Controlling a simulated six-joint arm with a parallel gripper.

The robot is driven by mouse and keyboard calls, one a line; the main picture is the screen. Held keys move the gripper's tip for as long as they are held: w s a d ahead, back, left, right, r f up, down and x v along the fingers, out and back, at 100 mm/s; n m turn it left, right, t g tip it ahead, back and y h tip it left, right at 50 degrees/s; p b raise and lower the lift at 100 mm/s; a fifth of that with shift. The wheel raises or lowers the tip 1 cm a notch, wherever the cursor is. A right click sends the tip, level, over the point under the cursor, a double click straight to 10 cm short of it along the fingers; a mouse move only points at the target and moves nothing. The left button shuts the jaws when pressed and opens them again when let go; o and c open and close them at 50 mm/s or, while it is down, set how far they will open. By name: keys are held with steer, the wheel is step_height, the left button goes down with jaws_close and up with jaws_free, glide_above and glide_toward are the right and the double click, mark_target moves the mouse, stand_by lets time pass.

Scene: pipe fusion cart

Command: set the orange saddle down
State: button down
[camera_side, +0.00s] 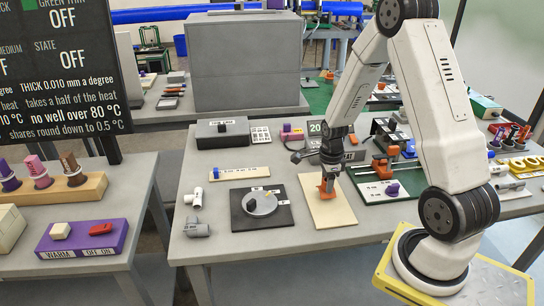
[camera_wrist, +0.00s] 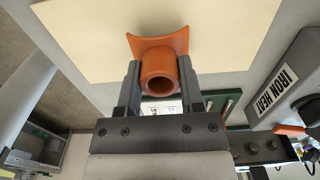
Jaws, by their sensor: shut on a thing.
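The orange saddle (camera_wrist: 160,72) is a curved plate with a short round hollow stub, which faces the camera in the wrist view. My gripper (camera_wrist: 160,85) is shut on the saddle, with one grey finger on each side of the stub. In the side view the saddle (camera_side: 327,188) shows under my gripper (camera_side: 328,178), over the pale board (camera_side: 318,212). It is low, at or just above the board; I cannot tell whether it touches. The fingers hide part of the saddle.
Left of the pale board lies a black plate (camera_side: 240,217) with a round grey disc (camera_side: 262,204). A green board (camera_side: 375,189) with orange clamps stands to the right. Grey pipe fittings (camera_side: 197,229) lie at the table's left. The pale board's front part is clear.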

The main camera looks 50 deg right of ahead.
steer(key=shift+f, duration=0.6)
steer(key=shift+f, duration=0.15)
steer(key=shift+c, duration=1.2)
jaws_free()
step_height(320, 180, up, 12)
